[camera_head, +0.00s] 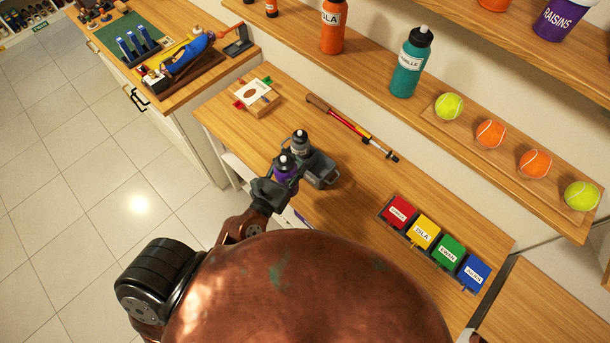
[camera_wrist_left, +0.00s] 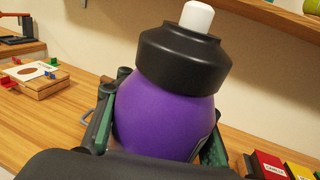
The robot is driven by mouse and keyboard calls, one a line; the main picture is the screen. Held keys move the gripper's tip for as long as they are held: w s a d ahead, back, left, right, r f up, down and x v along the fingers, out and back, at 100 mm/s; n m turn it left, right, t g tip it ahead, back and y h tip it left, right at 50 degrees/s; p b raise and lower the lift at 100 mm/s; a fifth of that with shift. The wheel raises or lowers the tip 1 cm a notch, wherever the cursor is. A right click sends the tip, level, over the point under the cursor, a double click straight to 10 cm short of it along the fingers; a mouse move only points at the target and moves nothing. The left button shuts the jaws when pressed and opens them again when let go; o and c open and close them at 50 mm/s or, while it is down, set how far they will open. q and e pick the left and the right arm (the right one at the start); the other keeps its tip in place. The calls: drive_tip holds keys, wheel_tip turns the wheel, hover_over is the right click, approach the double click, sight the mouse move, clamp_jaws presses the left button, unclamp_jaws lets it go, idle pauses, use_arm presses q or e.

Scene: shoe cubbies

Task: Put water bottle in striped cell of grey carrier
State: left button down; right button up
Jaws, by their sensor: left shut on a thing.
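A purple water bottle (camera_head: 284,171) with a black cap and white spout is upright in my left gripper (camera_head: 276,183). In the left wrist view the bottle (camera_wrist_left: 165,117) fills the middle, with a finger on either side of it. The grey carrier (camera_head: 326,177) stands on the wooden bench just behind and to the right of the bottle. A grey bottle (camera_head: 300,146) with a black cap stands at the carrier. The carrier's cell markings, including any stripes, are too small or hidden to make out. I cannot tell whether the purple bottle touches the carrier. My right gripper is not in view.
A wooden box (camera_head: 257,97) is at the bench's left. A rack of coloured name blocks (camera_head: 424,230) is at the right. The shelf (camera_head: 368,72) above holds bottles and balls. Bare bench lies between carrier and rack.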

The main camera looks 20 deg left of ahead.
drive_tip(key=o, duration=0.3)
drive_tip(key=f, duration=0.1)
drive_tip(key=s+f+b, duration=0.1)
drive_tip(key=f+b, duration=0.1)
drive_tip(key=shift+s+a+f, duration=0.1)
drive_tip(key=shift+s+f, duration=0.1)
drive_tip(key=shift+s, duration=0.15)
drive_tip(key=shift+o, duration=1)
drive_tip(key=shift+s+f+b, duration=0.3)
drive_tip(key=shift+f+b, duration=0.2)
drive_tip(key=shift+b, duration=0.1)
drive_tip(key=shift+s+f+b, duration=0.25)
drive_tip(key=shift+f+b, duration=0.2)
drive_tip(key=shift+b, duration=0.15)
use_arm(q)
drive_tip(key=w+a+r+m+g+h, duration=0.1)
drive_tip(key=w+a+r+m+h, duration=0.25)
drive_tip(key=w+r+h, duration=0.2)
drive_tip(key=w+d+f+b, duration=0.3)
drive_tip(key=w+d+f, duration=0.5)
drive_tip(key=f, duration=0.4)
drive_tip(key=shift+w+d+y, duration=0.35)
drive_tip(key=shift+d+y, duration=0.1)
drive_tip(key=shift+d, duration=0.45)
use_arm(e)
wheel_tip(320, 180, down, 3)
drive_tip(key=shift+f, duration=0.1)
use_arm(q)
drive_tip(key=shift+n, duration=0.25)
